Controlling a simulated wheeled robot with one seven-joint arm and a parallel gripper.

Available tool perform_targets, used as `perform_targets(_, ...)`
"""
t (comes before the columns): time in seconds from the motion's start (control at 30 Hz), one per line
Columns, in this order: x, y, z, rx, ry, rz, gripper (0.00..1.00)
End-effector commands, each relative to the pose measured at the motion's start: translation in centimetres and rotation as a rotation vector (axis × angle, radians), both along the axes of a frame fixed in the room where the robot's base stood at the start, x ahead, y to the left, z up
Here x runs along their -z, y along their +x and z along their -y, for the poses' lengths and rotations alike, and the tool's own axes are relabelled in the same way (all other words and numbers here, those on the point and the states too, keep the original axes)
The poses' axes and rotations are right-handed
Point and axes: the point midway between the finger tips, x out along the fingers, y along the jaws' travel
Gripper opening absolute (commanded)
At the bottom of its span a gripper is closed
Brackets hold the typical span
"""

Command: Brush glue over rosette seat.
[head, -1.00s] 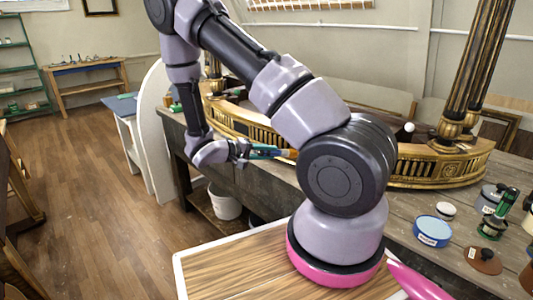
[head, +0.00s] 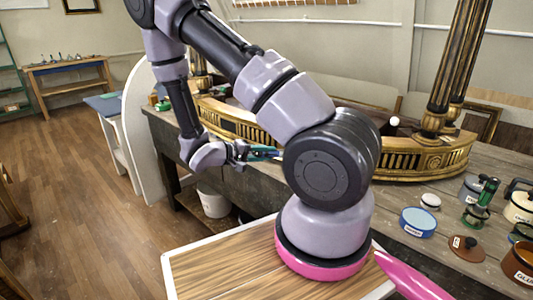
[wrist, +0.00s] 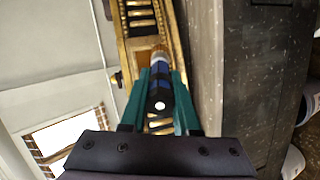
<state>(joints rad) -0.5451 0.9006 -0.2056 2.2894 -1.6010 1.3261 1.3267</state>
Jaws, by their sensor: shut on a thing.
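My gripper (head: 262,153) is beside the front of the gilt console (head: 430,162), at the left of my arm. In the wrist view, its teal fingers (wrist: 161,82) are shut on a brush (wrist: 159,68) with a blue and black handle and a pale metal band. The brush's far end points at the gilt, slatted front of the console (wrist: 139,22); whether its bristles touch is hidden. A plain brownish-gold block shows beside the band, but I cannot tell whether it is the rosette seat. A brown pot labelled glue (head: 519,264) stands at the right edge.
The grey workbench (head: 385,208) carries the console. A white bucket (head: 214,202) stands below.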

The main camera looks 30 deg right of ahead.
Motion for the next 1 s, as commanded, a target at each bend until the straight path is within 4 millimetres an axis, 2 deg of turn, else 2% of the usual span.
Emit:
perform_targets(0.5,0.0,-2.7,-4.1,-0.001,0.000,-0.001,0.00)
perform_targets(1.0,0.0,-3.2,-4.8,0.000,0.000,0.000,0.00)
